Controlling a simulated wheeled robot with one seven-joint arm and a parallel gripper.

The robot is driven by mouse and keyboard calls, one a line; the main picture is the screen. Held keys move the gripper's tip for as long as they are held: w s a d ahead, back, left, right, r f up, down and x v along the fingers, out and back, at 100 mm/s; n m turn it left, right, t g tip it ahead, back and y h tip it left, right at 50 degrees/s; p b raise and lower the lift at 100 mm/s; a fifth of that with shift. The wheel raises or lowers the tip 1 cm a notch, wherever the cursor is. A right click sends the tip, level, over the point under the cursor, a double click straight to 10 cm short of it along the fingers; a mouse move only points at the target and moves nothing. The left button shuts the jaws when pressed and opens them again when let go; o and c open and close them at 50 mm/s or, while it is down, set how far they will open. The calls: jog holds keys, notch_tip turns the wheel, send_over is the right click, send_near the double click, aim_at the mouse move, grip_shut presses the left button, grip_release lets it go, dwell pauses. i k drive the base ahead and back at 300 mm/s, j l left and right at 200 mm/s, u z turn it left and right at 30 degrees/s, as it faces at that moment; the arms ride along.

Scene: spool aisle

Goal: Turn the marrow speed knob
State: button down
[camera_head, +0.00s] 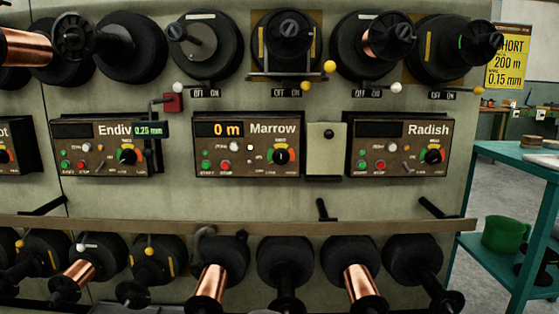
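The Marrow control panel (248,145) is a brown box in the middle of the machine front, with a lit display (220,129) reading "0 m". Its speed knob (281,156) is a black round knob at the panel's lower right, ringed by a green, orange and red scale. A green and a red button sit at the panel's lower left, with a white knob above. My gripper is not in view.
Similar panels stand beside it, Endive (100,145) at left and Radish (402,145) at right. Spools line up above and below. A ledge (240,226) runs below the panels, with black levers above it. A teal table (515,155) stands at far right.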

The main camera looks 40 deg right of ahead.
aim_at(281, 156)
jog(key=i, duration=0.2)
jog(key=i+z, duration=0.1)
jog(key=z, duration=0.3)
jog(key=i+z, duration=0.15)
jog(key=z, duration=0.2)
jog(key=i+z, duration=0.1)
jog(key=z, duration=0.3)
